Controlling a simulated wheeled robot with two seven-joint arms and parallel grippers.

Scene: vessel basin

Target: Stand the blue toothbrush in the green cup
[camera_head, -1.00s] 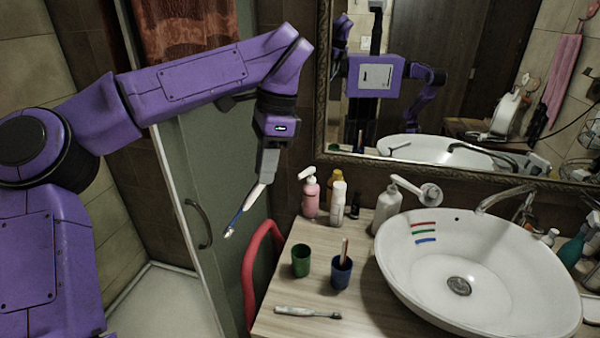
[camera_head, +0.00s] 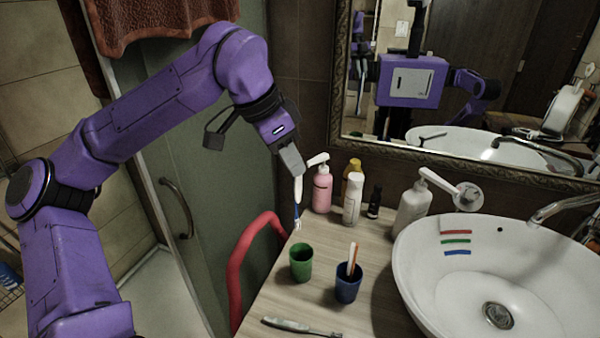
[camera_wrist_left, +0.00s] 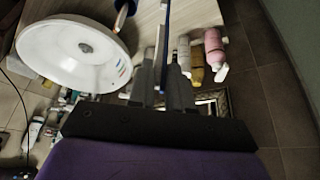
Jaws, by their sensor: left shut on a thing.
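The green cup (camera_head: 301,262) stands upright on the wooden counter, left of a blue cup (camera_head: 348,284). My left gripper (camera_head: 293,166) is shut on the blue toothbrush (camera_head: 297,212), which hangs head down with its white handle in the jaws. The brush head is behind and above the green cup in the picture, apart from it. In the left wrist view the toothbrush (camera_wrist_left: 164,25) extends from between the fingers (camera_wrist_left: 160,85). The green cup cannot be made out there. My right gripper is not in view.
The blue cup holds an orange-and-white toothbrush (camera_head: 353,258). A pink bottle (camera_head: 322,189), a white bottle (camera_head: 353,199) and a soap dispenser (camera_head: 412,208) stand behind. The basin (camera_head: 420,262) is right; a red rail (camera_head: 238,270) is left.

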